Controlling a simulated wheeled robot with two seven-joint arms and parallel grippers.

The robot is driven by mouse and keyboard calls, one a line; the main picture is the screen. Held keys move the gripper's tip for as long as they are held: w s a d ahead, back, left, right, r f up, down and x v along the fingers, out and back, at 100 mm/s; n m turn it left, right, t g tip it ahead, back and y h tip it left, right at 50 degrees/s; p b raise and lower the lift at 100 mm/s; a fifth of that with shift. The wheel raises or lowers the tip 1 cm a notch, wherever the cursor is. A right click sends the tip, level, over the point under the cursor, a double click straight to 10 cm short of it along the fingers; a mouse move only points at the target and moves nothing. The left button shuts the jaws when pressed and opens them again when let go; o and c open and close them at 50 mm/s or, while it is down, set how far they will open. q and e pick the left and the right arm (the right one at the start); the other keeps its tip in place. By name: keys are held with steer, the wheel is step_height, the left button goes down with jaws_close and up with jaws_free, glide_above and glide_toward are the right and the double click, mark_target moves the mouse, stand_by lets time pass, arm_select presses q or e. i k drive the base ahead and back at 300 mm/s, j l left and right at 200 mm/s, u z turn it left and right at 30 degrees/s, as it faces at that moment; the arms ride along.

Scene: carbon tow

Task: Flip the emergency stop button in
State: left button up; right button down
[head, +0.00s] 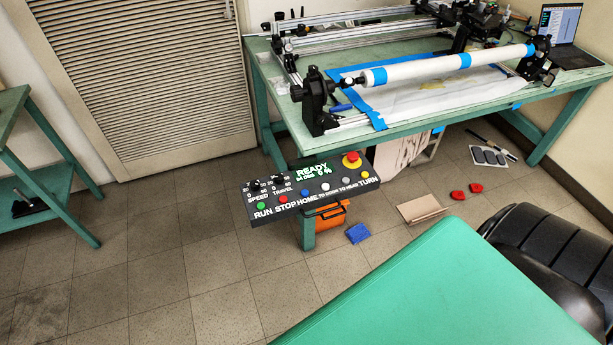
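The emergency stop button (352,160) is a red mushroom knob on a yellow base. It sits at the upper right corner of a dark control panel (330,186). The panel is mounted at the front of the green table, near its left front leg. Its display (312,171) reads READY in green. Below are a green RUN button (261,206), a red STOP button (283,200), and blue, white and yellow buttons. Whether the emergency stop is pressed in cannot be told. Neither of my grippers is in view.
A green table (420,118) carries a winding machine with a white roller (445,65) and a laptop (559,22). A green surface (450,290) and black chair (550,260) fill the lower right. Small items lie on the floor. The floor left of the panel is clear.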

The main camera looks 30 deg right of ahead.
mark_target(352, 156)
steer(key=z, duration=1.25)
